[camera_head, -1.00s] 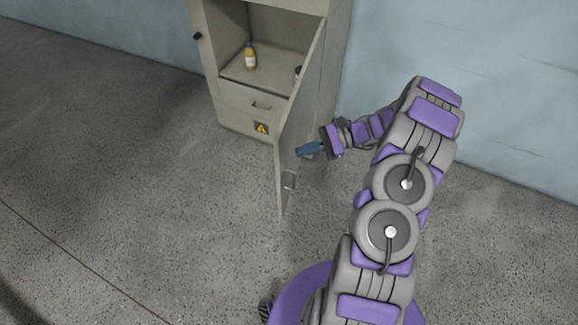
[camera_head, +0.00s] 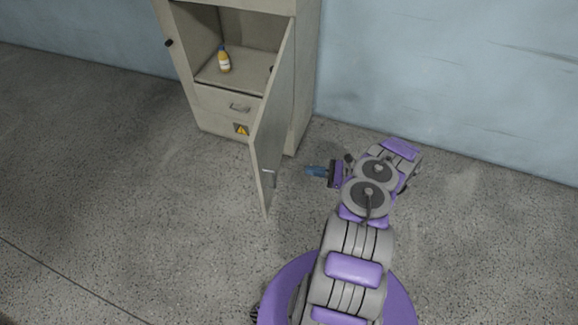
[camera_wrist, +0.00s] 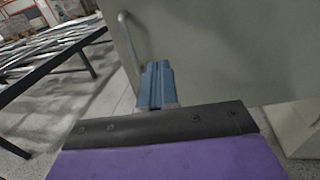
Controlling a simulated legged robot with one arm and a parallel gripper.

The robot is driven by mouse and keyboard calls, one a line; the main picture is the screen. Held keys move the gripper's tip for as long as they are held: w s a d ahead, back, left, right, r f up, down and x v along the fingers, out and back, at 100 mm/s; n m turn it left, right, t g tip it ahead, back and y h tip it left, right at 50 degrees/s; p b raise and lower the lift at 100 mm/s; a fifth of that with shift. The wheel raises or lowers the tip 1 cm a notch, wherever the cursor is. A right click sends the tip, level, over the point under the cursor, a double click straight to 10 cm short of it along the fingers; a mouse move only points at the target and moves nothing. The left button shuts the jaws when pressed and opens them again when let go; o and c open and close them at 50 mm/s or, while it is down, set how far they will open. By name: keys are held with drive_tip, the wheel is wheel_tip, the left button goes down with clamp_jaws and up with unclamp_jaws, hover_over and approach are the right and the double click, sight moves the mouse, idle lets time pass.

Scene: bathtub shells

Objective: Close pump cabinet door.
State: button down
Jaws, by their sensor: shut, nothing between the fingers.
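The pump cabinet (camera_head: 306,90) stands against the wall, its door (camera_head: 270,120) swung wide open toward me. The door has a metal handle (camera_head: 268,171) low on its outer face. My gripper (camera_head: 308,171) is shut and empty, to the right of the door and apart from it in the head view. In the wrist view the blue fingers of my gripper (camera_wrist: 156,72) are closed together. The door's grey panel (camera_wrist: 225,50) fills the right of that view, with the handle (camera_wrist: 130,42) just left of the fingers.
A dark metal frame (camera_wrist: 60,62) shows left in the wrist view. The floor left of the cabinet is clear.

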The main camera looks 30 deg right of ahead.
sight(268, 165)
drive_tip(key=b+x, duration=0.1)
drive_tip(key=x, duration=1.2)
drive_tip(key=shift+w+a+r+b, duration=0.1)
drive_tip(key=shift+w+a+b, duration=0.05)
drive_tip(key=shift+a+b, duration=0.25)
